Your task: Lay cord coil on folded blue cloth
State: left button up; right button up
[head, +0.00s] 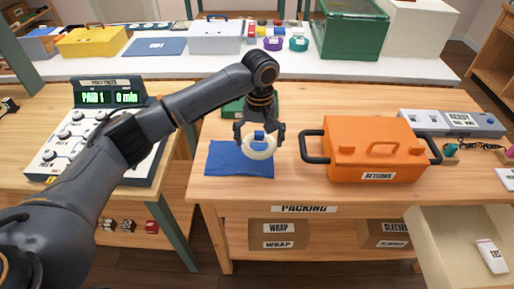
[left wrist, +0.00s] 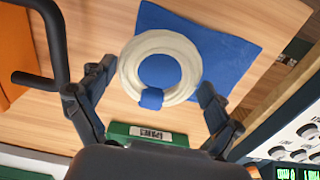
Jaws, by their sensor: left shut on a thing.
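The cord coil (head: 259,153) is a cream ring with a blue band; it also shows in the left wrist view (left wrist: 187,62). My left gripper (head: 259,139) points down with its fingers at the two sides of the coil and is shut on it. The folded blue cloth (head: 225,160) lies flat on the packing table, and it shows behind the coil in the left wrist view (left wrist: 222,50). In the head view the coil overlaps the cloth's right part. Whether it touches the cloth or hangs just above, I cannot tell. My right gripper is not in view.
An orange toolbox (head: 375,150) with dark handles stands close right of the cloth. A green box (head: 232,108) sits behind my gripper, partly hidden. A control panel with dials (head: 75,145) is on the left table. Bare wood lies in front of the toolbox.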

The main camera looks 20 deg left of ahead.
aim_at(257, 151)
pick_arm(q)
jog(key=shift+w+a+f, duration=0.3)
jog(key=shift+a+f, duration=0.05)
jog(key=shift+f, duration=0.25)
notch_tip(257, 151, down, 3)
jog(key=shift+w+a+f, duration=0.1)
jog(key=shift+f, duration=0.1)
jog(key=shift+f+p, duration=0.2)
jog(key=shift+p, duration=0.2)
jog(key=shift+f, duration=0.35)
jog(key=o, duration=0.9)
jog(key=shift+f, duration=0.1)
